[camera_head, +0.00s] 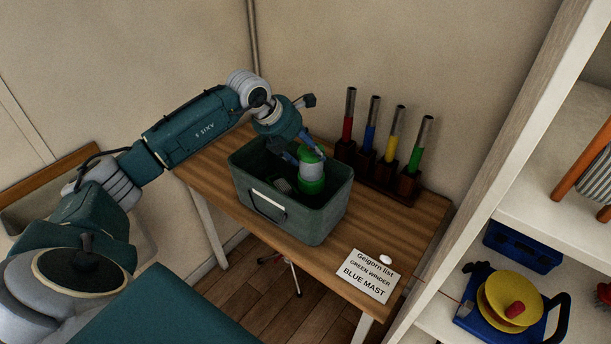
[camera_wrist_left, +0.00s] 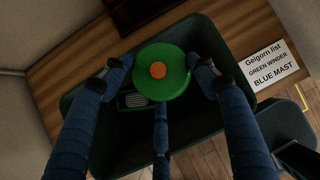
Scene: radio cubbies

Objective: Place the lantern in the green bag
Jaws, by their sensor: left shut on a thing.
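The lantern (camera_head: 312,171) is green with a pale middle band. It stands roughly upright inside the opening of the dark green bag (camera_head: 300,226), with its top above the rim. I cannot tell whether its base touches the bag's floor. My left gripper (camera_head: 296,150) reaches down from behind and is shut on the lantern. In the left wrist view the lantern's round green cap (camera_wrist_left: 174,82) with an orange centre sits between the fingers, over the bag (camera_wrist_left: 75,130). My right gripper is not in view.
A small ribbed item (camera_wrist_left: 134,99) lies in the bag beside the lantern. The bag is on a wooden table (camera_head: 405,225). A rack (camera_head: 378,178) with several coloured tubes stands behind right. A paper list (camera_head: 367,276) lies front right. White shelves (camera_head: 546,222) stand at the right.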

